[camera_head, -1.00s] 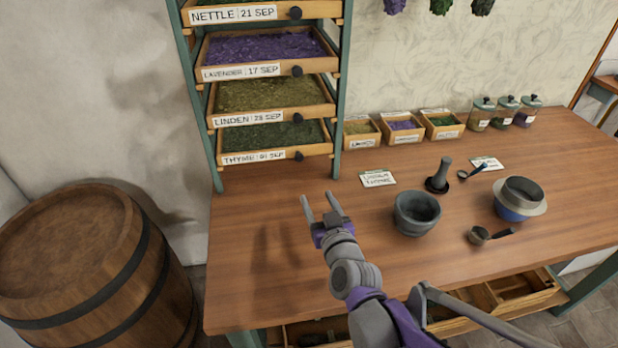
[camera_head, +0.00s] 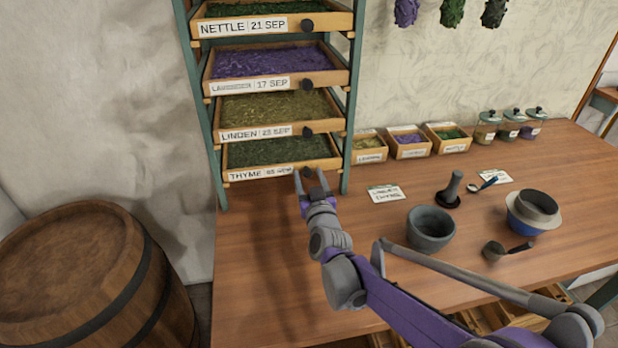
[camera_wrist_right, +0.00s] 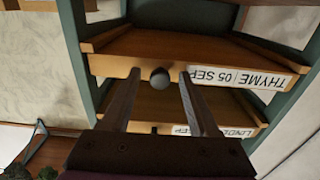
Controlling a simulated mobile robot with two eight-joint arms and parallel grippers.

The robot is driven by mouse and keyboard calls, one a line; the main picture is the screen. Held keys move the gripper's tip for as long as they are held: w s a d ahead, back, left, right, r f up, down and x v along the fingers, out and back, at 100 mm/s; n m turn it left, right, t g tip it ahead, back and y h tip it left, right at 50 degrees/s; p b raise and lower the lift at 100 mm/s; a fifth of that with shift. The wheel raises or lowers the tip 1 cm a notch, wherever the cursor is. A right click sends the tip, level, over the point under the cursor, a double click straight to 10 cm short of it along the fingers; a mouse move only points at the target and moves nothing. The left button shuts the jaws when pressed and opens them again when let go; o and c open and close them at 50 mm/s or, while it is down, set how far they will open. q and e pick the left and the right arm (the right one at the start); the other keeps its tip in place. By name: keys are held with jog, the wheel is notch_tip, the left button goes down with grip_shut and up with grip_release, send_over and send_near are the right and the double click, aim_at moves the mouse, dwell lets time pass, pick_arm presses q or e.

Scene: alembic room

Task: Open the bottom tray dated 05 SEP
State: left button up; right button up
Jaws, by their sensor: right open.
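The bottom tray (camera_head: 270,172) is a wooden drying tray of dark green herb, labelled THYME with a date, on the lowest level of the rack. In the right wrist view, which is upside down, its label (camera_wrist_right: 238,79) reads THYME 05 SEP. The tray is in line with the others in the rack. Its dark round knob (camera_wrist_right: 159,78) shows between the fingers of my right gripper (camera_wrist_right: 159,73). The right gripper (camera_head: 309,173) is open at the tray's front right; I cannot tell whether either finger touches the knob. My left gripper is not in view.
Above are the LINDEN tray (camera_head: 262,132), the lavender tray (camera_head: 240,88) and the NETTLE tray (camera_head: 250,28). A barrel (camera_head: 95,270) stands left. The tabletop before the rack is clear.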

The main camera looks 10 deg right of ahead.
jog(key=shift+c, duration=0.2)
grip_shut()
dwell(1.3)
